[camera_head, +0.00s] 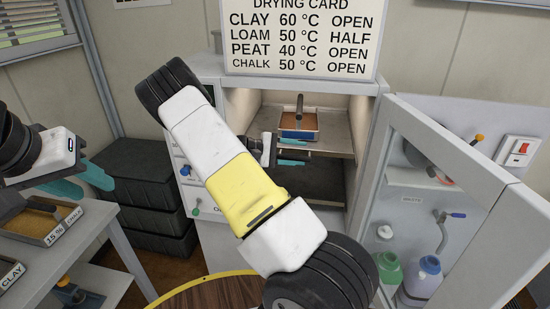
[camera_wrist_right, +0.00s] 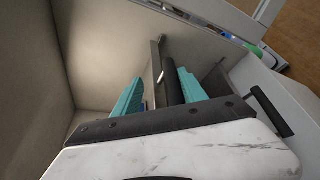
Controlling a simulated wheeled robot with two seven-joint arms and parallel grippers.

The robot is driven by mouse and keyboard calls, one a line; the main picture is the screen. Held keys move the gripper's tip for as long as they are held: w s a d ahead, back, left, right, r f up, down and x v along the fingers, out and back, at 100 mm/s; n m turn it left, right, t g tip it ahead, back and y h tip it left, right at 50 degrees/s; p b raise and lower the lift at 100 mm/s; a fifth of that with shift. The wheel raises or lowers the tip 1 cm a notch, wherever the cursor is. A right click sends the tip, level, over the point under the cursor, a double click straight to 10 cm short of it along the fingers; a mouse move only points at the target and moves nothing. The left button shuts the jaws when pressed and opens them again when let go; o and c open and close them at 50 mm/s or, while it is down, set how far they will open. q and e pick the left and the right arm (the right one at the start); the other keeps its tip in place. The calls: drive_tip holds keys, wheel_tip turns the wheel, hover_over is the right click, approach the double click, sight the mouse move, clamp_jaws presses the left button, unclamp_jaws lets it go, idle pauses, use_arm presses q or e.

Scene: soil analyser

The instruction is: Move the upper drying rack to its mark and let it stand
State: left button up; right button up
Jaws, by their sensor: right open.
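The upper drying rack (camera_head: 336,141) is a flat metal shelf inside the open drying cabinet. A soil tray (camera_head: 300,122) with an upright handle stands on it. My right gripper (camera_head: 292,152) is inside the cabinet opening at the rack's front edge, its teal fingers apart. In the right wrist view the open fingers (camera_wrist_right: 156,93) stand on either side of a dark bar and a thin plate edge; I cannot tell whether they touch. My left gripper (camera_head: 96,184) is at the far left, empty, its fingers apart. I cannot make out the rack's mark.
The cabinet door (camera_head: 455,165) stands open at the right, with bottles (camera_head: 427,272) behind it. A drying card (camera_head: 303,38) stands on top. Labelled soil trays (camera_head: 40,222) lie on the left bench. Black crates (camera_head: 150,185) are stacked behind. A round wooden top (camera_head: 215,295) is in front.

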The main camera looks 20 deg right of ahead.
wheel_tip(320, 180, up, 2)
drive_tip(key=shift+r, duration=0.2)
drive_tip(key=o, duration=0.6)
drive_tip(key=s+a, duration=0.2)
drive_tip(key=s, duration=0.2)
drive_tip(key=s+a+r, duration=0.1)
drive_tip(key=s+a, duration=0.2)
drive_tip(key=s, duration=0.1)
drive_tip(key=s+a, duration=0.2)
drive_tip(key=s, duration=0.2)
drive_tip(key=shift+a+r, duration=0.15)
drive_tip(key=shift+a, duration=0.2)
drive_tip(key=shift+s+a, duration=0.25)
drive_tip(key=shift+s, duration=0.25)
drive_tip(key=shift+s+a+f, duration=0.1)
drive_tip(key=shift+s+f, duration=0.05)
drive_tip(key=shift+f, duration=0.15)
drive_tip(key=shift+v, duration=1.3)
drive_tip(key=shift+c, duration=1)
drive_tip(key=shift+a, duration=0.4)
drive_tip(key=c, duration=0.4)
drive_tip(key=shift+v, duration=2.75)
drive_tip(key=shift+f, duration=0.2)
